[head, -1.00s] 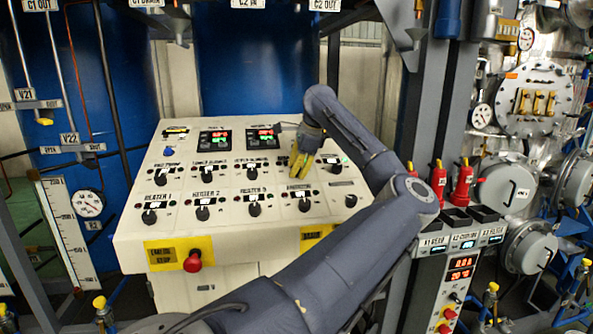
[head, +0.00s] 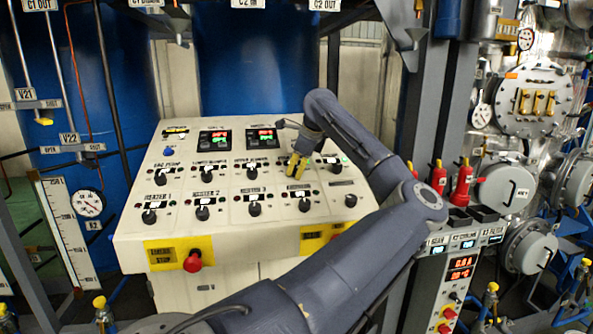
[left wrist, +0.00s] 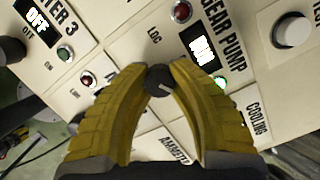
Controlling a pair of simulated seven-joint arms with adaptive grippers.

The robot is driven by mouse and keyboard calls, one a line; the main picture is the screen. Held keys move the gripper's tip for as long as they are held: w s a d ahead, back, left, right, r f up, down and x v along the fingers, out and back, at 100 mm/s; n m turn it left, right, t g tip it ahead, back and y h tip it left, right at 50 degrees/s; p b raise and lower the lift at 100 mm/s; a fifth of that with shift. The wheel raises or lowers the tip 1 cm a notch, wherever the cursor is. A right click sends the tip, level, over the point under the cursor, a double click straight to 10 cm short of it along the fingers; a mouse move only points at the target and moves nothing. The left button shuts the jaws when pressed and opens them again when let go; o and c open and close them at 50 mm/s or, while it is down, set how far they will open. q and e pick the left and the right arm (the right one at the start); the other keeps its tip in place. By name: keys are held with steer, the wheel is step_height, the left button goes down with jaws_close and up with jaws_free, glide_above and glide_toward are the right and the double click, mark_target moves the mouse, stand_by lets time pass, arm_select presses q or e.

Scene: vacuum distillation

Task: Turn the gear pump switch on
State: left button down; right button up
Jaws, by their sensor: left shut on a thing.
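The gear pump switch (left wrist: 159,80) is a dark round knob with a pale pointer mark. It sits below its white display (left wrist: 203,50) on the sloped panel. In the left wrist view the yellow fingers of my left gripper (left wrist: 160,74) are shut on it from both sides. The pointer mark slants towards the lower right of that view. The display text is too blurred to read surely. In the head view my left gripper (head: 293,171) points down at the upper row and hides the switch. My right gripper is not in view.
The cream control panel (head: 130,226) carries several similar knobs close by, including the heater 3 knob (head: 254,209) and the cooling knob (head: 335,168). A red emergency stop button (head: 193,261) is at the front left. Red bottles (head: 462,185) stand to the right.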

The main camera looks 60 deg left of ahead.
arm_select(q)
steer(key=c, duration=1)
jaws_free()
steer(key=shift+c, duration=0.2)
steer(key=v, duration=1.2)
